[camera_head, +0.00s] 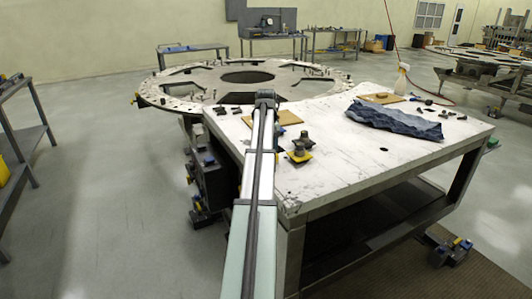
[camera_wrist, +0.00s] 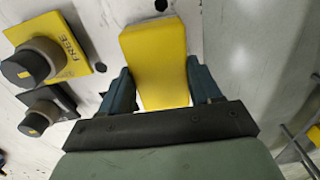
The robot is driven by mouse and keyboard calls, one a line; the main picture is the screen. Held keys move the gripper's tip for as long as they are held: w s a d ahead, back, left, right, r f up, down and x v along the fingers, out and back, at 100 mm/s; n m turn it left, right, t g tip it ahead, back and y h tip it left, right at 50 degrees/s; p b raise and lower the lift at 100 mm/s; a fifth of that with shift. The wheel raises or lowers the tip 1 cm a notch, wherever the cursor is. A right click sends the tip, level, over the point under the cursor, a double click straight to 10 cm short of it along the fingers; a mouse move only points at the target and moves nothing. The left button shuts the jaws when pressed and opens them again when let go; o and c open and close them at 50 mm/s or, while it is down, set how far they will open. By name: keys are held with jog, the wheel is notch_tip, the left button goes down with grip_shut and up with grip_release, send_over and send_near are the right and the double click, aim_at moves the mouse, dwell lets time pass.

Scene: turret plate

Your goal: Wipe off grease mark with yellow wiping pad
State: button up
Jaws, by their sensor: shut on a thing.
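The yellow wiping pad (camera_wrist: 153,62) is a yellow block between the two fingers of my gripper (camera_wrist: 161,86) in the wrist view. My gripper is shut on it, over the white worktop. I cannot tell whether the pad touches the worktop. In the head view my gripper (camera_head: 265,98) is near the worktop's left edge, and my arm hides the pad. No grease mark can be made out for certain. A small dark spot (camera_wrist: 161,5) lies beyond the pad's far end; I cannot tell whether it is a hole or a mark.
A knob on a yellow plate (camera_wrist: 75,58) and a knob on a dark plate (camera_wrist: 44,112) stand left of my gripper. A worktop (camera_head: 345,165) holds a blue cloth (camera_head: 395,120), tan boards and small parts. A large round turret plate (camera_head: 180,98) lies behind.

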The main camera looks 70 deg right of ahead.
jog(key=shift+r, duration=2.7)
